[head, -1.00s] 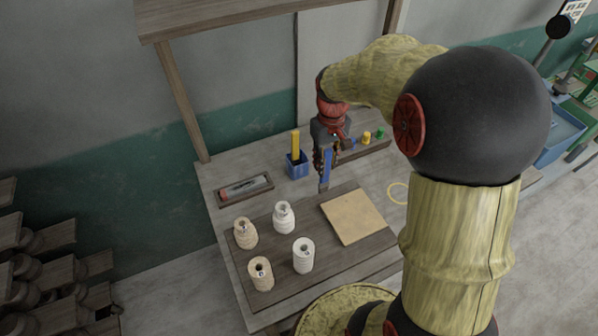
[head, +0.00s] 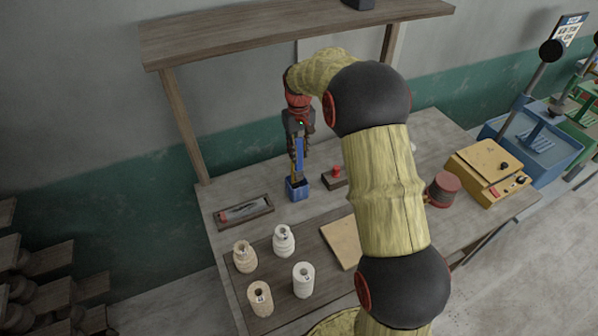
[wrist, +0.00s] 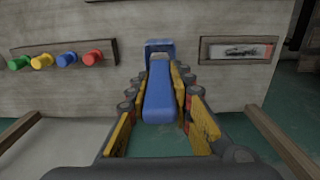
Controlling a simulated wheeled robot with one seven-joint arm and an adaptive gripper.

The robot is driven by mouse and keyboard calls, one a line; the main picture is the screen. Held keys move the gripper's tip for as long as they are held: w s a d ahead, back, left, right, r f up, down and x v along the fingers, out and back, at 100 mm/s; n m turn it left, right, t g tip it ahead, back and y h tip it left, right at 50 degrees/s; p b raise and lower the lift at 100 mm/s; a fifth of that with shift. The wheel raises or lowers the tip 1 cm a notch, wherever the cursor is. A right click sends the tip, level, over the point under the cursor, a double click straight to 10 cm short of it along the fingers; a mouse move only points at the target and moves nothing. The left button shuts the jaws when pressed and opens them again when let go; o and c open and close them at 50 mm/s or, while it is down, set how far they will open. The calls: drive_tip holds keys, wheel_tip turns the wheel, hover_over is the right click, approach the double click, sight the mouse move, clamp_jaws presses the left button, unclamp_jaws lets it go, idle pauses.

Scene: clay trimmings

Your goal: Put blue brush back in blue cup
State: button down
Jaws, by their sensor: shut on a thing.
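The blue cup (head: 297,190) stands at the back of the table, left of centre in the head view. It shows at top centre in the wrist view (wrist: 158,46). My gripper (head: 298,165) is right above the cup, shut on the blue brush (head: 299,152). The brush hangs upright in the head view, its lower end at the cup's mouth. In the wrist view the blue handle (wrist: 158,95) lies between the yellow-padded fingers (wrist: 160,82), a pale tip overlapping the cup's edge. I cannot tell whether the tip is inside the cup.
A tray with a tool (head: 245,211) lies left of the cup. A rack of coloured pegs (wrist: 63,60) is close on the other side. Several ringed pots (head: 284,240) and a tan board (head: 341,243) stand nearer. A wooden shelf (head: 290,30) hangs above.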

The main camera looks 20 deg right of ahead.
sight(299, 170)
wheel_tip(299, 170, down, 10)
drive_tip(key=shift+s+r, duration=0.15)
drive_tip(key=shift+r, duration=0.1)
drive_tip(key=shift+f, duration=0.1)
drive_tip(key=shift+f, duration=0.25)
drive_tip(key=c, duration=1.6)
unclamp_jaws()
drive_tip(key=shift+r, duration=0.15)
